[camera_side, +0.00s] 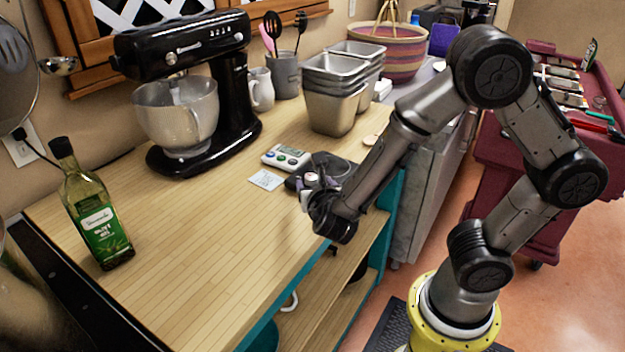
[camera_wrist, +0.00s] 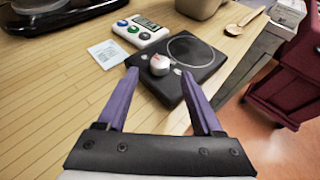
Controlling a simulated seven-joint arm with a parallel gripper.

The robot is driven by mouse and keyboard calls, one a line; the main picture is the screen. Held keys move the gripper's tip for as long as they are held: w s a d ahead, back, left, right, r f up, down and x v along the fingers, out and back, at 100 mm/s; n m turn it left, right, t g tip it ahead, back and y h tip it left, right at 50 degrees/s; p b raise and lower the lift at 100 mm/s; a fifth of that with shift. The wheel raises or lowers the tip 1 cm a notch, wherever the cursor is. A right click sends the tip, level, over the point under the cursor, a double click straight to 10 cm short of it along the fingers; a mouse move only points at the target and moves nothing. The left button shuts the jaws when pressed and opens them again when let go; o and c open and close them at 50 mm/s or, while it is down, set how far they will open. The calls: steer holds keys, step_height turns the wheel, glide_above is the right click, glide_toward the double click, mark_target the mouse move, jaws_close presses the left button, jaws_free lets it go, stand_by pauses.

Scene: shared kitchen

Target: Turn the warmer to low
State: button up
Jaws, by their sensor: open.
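The warmer (camera_wrist: 196,50) is a flat black unit with a round plate, lying on the wooden counter. Its white knob (camera_wrist: 159,64) with a red mark is on the near-left part of its top. In the wrist view my gripper (camera_wrist: 165,78) is open, with its purple fingers on either side of the knob and apart from it. In the side view the warmer (camera_side: 335,165) is partly hidden behind my gripper (camera_side: 305,190), which is at the counter's front edge. The knob's exact setting is too small to read.
A white timer (camera_wrist: 140,30) with coloured buttons and a paper card (camera_wrist: 106,53) lie beside the warmer. A stand mixer (camera_side: 190,90), an olive oil bottle (camera_side: 95,205) and metal pans (camera_side: 335,95) stand on the counter.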

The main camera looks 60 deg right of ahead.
mark_target(312, 178)
steer(key=shift+x, duration=2.25)
jaws_close()
